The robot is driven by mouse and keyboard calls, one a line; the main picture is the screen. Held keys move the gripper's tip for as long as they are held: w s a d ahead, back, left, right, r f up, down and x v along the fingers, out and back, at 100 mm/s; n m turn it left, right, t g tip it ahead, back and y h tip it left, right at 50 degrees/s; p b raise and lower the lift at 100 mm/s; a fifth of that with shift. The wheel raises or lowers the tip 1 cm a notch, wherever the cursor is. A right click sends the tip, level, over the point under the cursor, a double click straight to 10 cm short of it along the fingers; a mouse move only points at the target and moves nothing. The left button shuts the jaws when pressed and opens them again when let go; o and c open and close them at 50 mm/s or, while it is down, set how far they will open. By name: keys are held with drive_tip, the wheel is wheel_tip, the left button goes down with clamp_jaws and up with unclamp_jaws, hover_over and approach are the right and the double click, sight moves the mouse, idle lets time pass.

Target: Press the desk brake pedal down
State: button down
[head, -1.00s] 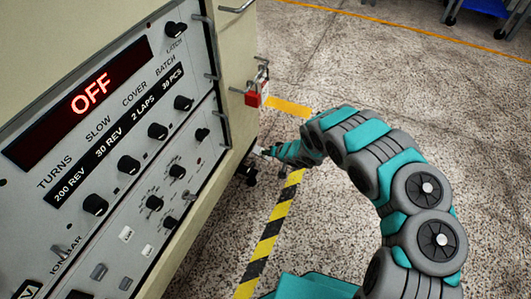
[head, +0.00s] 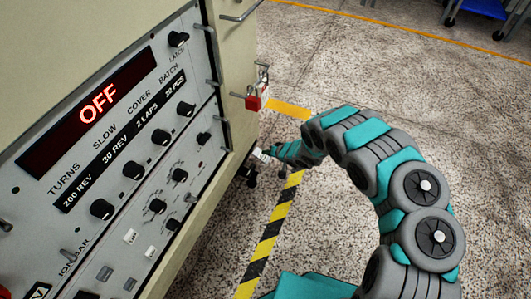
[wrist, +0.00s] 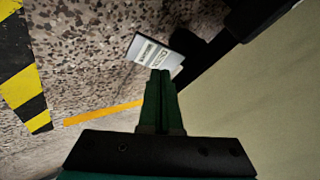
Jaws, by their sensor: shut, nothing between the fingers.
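A pale plate with dark printed lettering (wrist: 155,51) shows in the wrist view, beside black parts at the cabinet's foot. It looks like the brake pedal, but I cannot read its label. My gripper (wrist: 161,73) is shut and empty, its tips at the plate's near edge and overlapping it in the picture. I cannot tell whether they touch. In the head view, a small pale piece (head: 261,155) shows low at the cabinet's side, by the end of my arm. My fingertips are too small to make out there.
The beige cabinet (head: 219,20) stands on the left with its panel display (head: 97,104) reading OFF. A red padlock (head: 253,103) hangs on its side. Yellow-black tape (head: 266,245) marks the floor. Open speckled floor lies to the right.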

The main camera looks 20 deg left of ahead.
sight(267, 161)
drive_tip(key=shift+r+p, duration=0.75)
drive_tip(key=shift+p, duration=0.05)
wheel_tip(267, 161, up, 5)
drive_tip(key=p, duration=0.5)
drive_tip(key=shift+f, duration=0.1)
